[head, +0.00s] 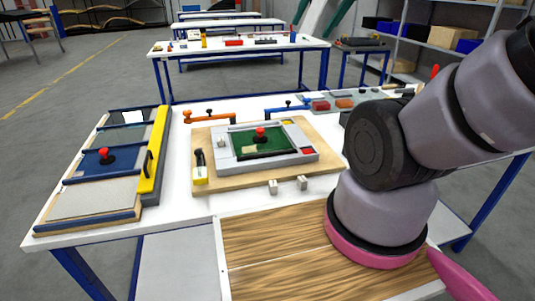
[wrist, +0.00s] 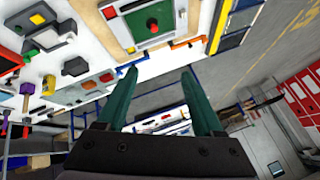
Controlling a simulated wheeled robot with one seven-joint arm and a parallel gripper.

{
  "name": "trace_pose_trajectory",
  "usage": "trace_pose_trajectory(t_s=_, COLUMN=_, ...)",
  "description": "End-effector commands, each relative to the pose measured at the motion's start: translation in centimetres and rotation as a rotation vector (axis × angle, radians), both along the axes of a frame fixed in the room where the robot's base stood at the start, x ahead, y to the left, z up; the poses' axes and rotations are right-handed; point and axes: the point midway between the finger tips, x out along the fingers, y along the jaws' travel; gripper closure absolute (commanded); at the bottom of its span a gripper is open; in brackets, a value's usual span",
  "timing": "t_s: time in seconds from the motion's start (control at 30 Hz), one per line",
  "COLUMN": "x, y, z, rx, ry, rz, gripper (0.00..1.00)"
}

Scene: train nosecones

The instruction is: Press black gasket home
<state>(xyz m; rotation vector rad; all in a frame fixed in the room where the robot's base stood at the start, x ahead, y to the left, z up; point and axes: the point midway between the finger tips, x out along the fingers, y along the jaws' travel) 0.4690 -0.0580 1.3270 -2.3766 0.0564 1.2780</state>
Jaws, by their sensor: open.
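On the table, a grey frame (head: 300,155) lies on a wooden board (head: 220,182) and surrounds a green panel (head: 272,144) with a red knob (head: 260,132). A thin dark edge borders the green panel; I cannot tell whether this is the black gasket or how deep it sits. The green panel also shows at the top of the wrist view (wrist: 137,22). My gripper (wrist: 160,72) has two teal fingers, spread apart with nothing between them. It is well away from the panel, and the head view does not show its fingers.
A rack with a yellow bar (head: 152,165) and a blue panel with a red knob (head: 106,156) stands at the left. Orange (head: 208,115) and blue (head: 287,109) clamps lie behind the board. My arm covers the table's right side.

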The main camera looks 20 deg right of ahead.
Motion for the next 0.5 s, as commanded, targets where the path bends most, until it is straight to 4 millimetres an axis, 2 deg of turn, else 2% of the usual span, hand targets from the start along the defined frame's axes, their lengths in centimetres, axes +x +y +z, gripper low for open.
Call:
trace_pose_trajectory(t_s=0.03, x=0.0, y=0.0, z=0.0, rx=-0.001, ry=0.0, rz=0.001, gripper=0.46)
trace_pose_trajectory(t_s=0.17, x=0.5, y=0.0, z=-0.3, rx=-0.028, ry=0.009, rz=0.026, gripper=0.96)
trace_pose_trajectory(t_s=0.2, x=0.8, y=0.0, z=-0.5, rx=-0.049, ry=0.017, rz=0.047, gripper=1.0)
trace_pose_trajectory(t_s=0.37, x=3.2, y=0.3, z=-2.3, rx=-0.198, ry=0.07, rz=0.211, gripper=1.0)
trace_pose_trajectory(t_s=0.5, x=5.9, y=0.7, z=-4.8, rx=-0.356, ry=0.132, rz=0.436, gripper=1.0)
